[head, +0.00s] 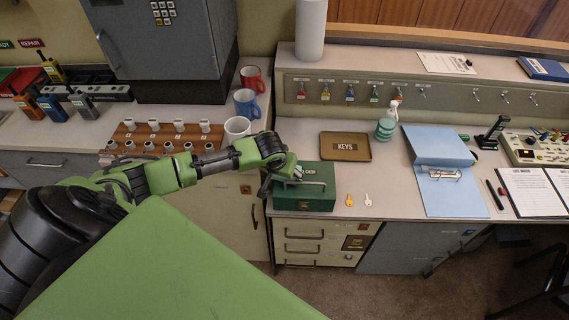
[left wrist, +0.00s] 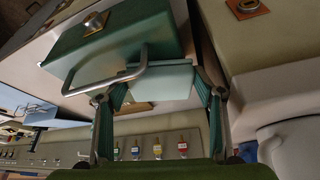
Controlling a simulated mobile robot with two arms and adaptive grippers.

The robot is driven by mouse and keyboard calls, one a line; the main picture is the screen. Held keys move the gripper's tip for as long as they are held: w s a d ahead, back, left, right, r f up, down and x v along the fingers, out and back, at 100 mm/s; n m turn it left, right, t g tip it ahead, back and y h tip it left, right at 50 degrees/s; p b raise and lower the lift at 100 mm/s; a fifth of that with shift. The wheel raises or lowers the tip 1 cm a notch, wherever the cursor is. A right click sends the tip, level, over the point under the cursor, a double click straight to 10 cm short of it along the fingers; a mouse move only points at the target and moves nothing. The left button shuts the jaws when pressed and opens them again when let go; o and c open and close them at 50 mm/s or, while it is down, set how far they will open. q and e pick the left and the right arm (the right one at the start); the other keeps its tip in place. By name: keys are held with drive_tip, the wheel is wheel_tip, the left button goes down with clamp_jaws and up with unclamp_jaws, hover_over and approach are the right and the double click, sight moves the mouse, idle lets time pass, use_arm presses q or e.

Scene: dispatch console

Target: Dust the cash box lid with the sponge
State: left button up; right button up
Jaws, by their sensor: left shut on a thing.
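The green cash box (head: 304,200) stands at the left front of the right-hand counter, with a silver handle on its lid. My left gripper (head: 284,180) is at the left part of the lid, beside the handle. In the left wrist view the cash box (left wrist: 120,38) and its handle (left wrist: 112,78) lie just beyond the fingers. There my left gripper (left wrist: 160,92) is shut on a pale blue-green block, the sponge (left wrist: 160,84). I cannot tell whether the sponge touches the lid. In the head view the gripper largely hides the sponge. My right gripper is not in view.
A brown KEYS tray (head: 345,147) lies behind the box, and two keys (head: 350,199) lie to its right. A spray bottle (head: 387,124) and a blue folder (head: 440,170) are further right. A white mug (head: 237,128) stands left of the box, near my arm.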

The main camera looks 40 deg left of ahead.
sight(285, 184)
use_arm(q)
drive_tip(key=shift+s+d+f+g+p, duration=0.2)
drive_tip(key=shift+s+d+f, duration=0.2)
drive_tip(key=shift+s+d, duration=0.15)
drive_tip(key=shift+s+d+f+g+p, duration=0.1)
drive_tip(key=shift+s+d+f+p, duration=0.1)
drive_tip(key=shift+s+d+f, duration=0.3)
drive_tip(key=shift+w+a, duration=0.2)
drive_tip(key=shift+a, duration=0.1)
drive_tip(key=shift+w+a+r+b, duration=0.3)
drive_tip(key=shift+w+a+b, duration=0.15)
drive_tip(key=shift+w+a+f, duration=0.1)
drive_tip(key=shift+w+a, duration=0.1)
drive_tip(key=shift+w, duration=0.15)
drive_tip(key=shift+w+a+r+b, duration=0.3)
drive_tip(key=shift+w+a+r, duration=0.05)
drive_tip(key=shift+w, duration=0.1)
drive_tip(key=shift+w+a, duration=0.2)
drive_tip(key=shift+w, duration=0.15)
drive_tip(key=shift+w+a, duration=0.2)
drive_tip(key=shift+w, duration=0.2)
drive_tip(key=shift+w+a, duration=0.15)
drive_tip(key=shift+w, duration=0.05)
drive_tip(key=shift+a, duration=0.1)
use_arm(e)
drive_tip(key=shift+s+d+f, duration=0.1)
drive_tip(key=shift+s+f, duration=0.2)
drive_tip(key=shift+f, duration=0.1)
